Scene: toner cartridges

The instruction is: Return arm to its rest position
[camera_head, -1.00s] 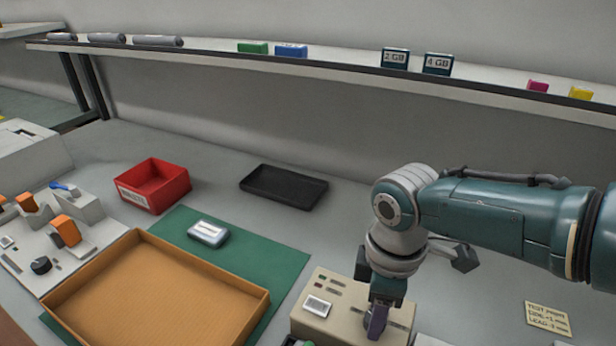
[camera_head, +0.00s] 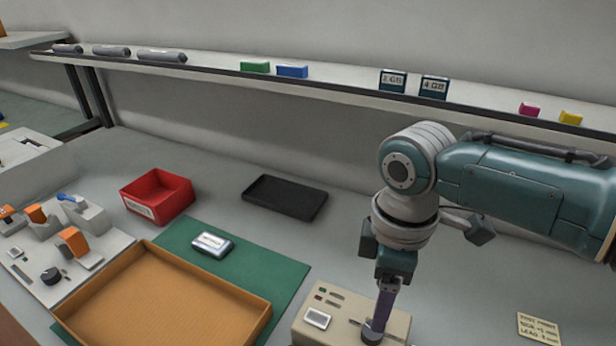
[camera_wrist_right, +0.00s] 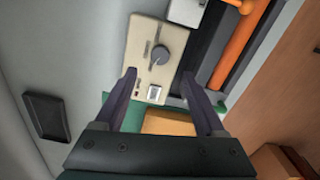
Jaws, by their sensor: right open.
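My right arm comes in from the right in the head view. Its gripper (camera_head: 378,325) points down over a beige box (camera_head: 318,339) with a small pale display and a knob. In the right wrist view the gripper (camera_wrist_right: 158,84) has its two purple fingers spread apart, with nothing between them. The beige box (camera_wrist_right: 143,40) with its grey knob (camera_wrist_right: 160,54) lies beyond the fingertips. Whether a fingertip touches the box or knob cannot be told. My left gripper is in neither view.
A cardboard tray (camera_head: 262,318) and a silver-blue block (camera_head: 212,244) are on the green mat (camera_head: 282,272). A red bin (camera_head: 158,208) and black tray (camera_head: 285,197) stand behind. A shelf (camera_head: 350,88) crosses the back. A note (camera_head: 539,328) lies at right.

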